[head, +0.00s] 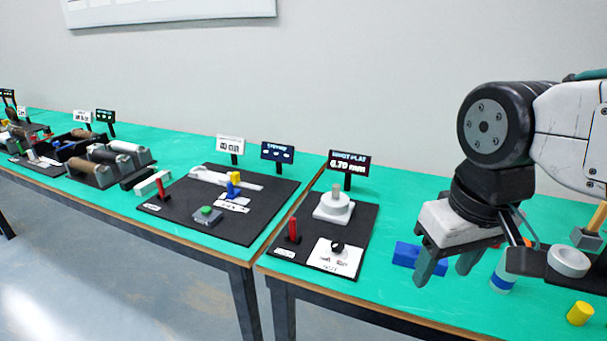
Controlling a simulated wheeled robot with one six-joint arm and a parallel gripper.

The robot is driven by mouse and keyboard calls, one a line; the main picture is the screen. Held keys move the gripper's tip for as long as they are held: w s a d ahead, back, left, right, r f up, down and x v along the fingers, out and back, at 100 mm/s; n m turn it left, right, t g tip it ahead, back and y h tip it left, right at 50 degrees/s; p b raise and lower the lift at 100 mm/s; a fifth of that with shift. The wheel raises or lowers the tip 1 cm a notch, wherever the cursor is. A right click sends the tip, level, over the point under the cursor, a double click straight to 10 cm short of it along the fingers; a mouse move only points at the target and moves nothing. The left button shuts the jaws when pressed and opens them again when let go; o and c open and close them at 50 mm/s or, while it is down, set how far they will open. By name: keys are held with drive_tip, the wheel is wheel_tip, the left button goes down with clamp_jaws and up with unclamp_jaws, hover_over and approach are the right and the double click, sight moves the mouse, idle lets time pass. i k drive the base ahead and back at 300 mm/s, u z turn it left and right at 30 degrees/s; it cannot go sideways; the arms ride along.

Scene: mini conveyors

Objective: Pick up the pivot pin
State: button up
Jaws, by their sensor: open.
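My gripper (445,273) points down over the green table, to the right of that mat. Its two grey fingers are apart, and no thing shows held between them. A blue block (405,254) lies just left of the fingers and is partly hidden by them.
A red lever (293,230) and a white card with a black knob (338,246) are on the same mat. A banded cylinder (502,279), a yellow cylinder (580,313) and a grey ring-shaped part (569,262) are at right. Another black mat (243,222) lies left, across a table seam.

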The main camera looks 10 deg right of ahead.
sight(336, 187)
drive_tip(key=z, duration=3.45)
drive_tip(key=k, duration=0.85)
drive_tip(key=u, duration=1.7)
drive_tip(key=i, duration=0.5)
drive_tip(key=z, duration=0.05)
